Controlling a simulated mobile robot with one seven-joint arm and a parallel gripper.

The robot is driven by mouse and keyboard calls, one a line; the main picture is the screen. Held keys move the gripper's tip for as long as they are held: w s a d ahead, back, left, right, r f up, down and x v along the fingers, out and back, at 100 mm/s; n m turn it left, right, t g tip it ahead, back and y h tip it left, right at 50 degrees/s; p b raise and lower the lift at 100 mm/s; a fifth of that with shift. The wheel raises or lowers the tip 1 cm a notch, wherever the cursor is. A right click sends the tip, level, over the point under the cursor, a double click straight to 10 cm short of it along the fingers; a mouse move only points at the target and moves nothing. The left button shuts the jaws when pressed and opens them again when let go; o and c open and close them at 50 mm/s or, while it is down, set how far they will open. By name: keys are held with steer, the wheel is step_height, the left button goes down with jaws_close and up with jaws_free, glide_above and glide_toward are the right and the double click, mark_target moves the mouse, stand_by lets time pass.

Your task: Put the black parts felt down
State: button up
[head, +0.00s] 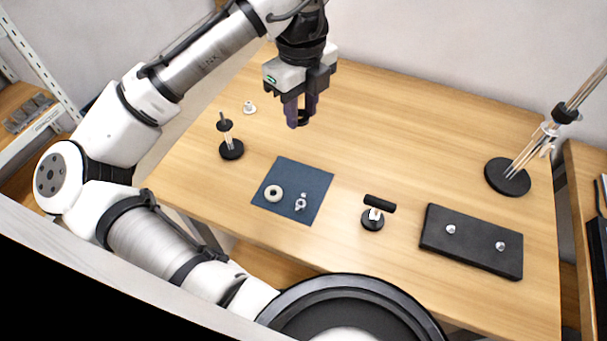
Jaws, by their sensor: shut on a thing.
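My gripper (301,113) is high over the back left part of the wooden table, fingers pointing down. It is shut on a small dark thing (303,116), of which only a little shows between the fingers. I cannot tell from this view whether that is the black parts felt. A flat black rectangular pad (470,259) lies at the table's front right with two small metal pieces on it. A dark blue square mat (310,178) lies near the middle front, bearing a pale ring (273,193) and a small metal part (300,202).
A black-based stand (232,149) and a small white piece (249,107) are at the left. A stand with a black crossbar (379,204) is between mat and pad. A tall rod stand (507,178) is at the right. The table's back middle is clear.

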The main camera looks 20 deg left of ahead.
step_height(320, 180, down, 17)
steer(key=shift+f+p, duration=0.1)
steer(key=shift+p, duration=0.9)
steer(key=shift+f, duration=0.2)
steer(key=o, duration=0.9)
step_height(320, 180, up, 12)
steer(key=shift+r+b, duration=0.25)
steer(key=shift+b, duration=0.45)
